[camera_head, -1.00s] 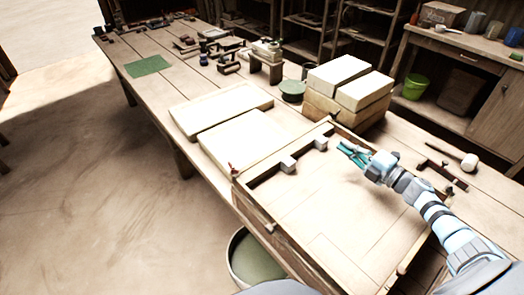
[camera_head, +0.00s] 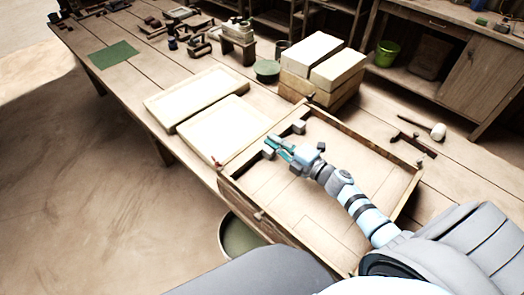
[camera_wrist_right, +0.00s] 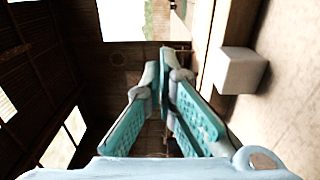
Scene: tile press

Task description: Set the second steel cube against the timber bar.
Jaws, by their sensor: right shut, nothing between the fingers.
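Two grey steel cubes sit at the far left end of the shallow wooden press bed (camera_head: 325,205), by the timber bar (camera_head: 246,172) along that side. One cube (camera_head: 299,127) is in plain view. The other (camera_head: 268,153) is partly hidden by my right gripper (camera_head: 273,142). The gripper is shut and empty, just above and beside that cube. In the right wrist view, one cube (camera_wrist_right: 238,70) appears against or very close to the timber bar (camera_wrist_right: 216,42), right of the shut fingers (camera_wrist_right: 162,62). My left gripper is out of view.
Two pale slabs (camera_head: 208,88) lie left of the bed. Stacked pale blocks (camera_head: 325,62) stand behind it. A white-headed mallet (camera_head: 437,131) and a dark tool (camera_head: 413,145) lie at the right. The bed's middle is clear apart from my arm.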

